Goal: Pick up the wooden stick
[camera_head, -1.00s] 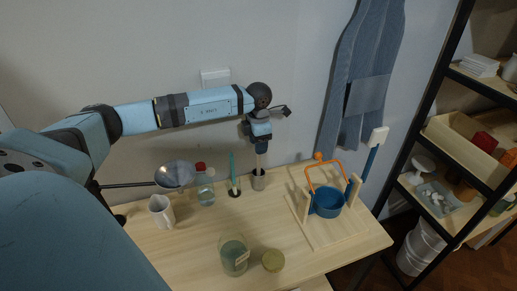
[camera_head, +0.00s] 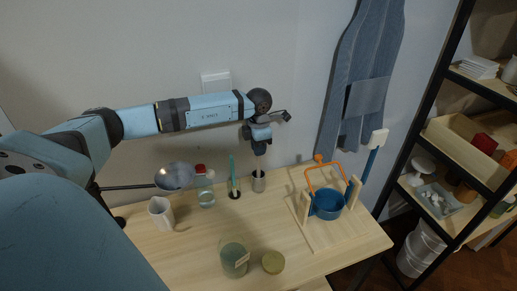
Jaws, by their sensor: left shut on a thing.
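My left gripper (camera_head: 260,149) hangs above a small grey metal cup (camera_head: 258,184) near the back of the wooden table. It is shut on the wooden stick (camera_head: 258,163), a thin pale stick. A short length of the stick shows between the jaws and the cup's mouth. The jaws hide its upper part. I cannot tell whether its lower end is still inside the cup. My right gripper is not in view.
Left of the cup are a green stick in a dark holder (camera_head: 235,192), a red-capped bottle (camera_head: 205,192) and a white mug (camera_head: 161,212). A glass jar (camera_head: 234,258) and a lid (camera_head: 273,262) lie in front. A blue pot (camera_head: 327,204) stands right.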

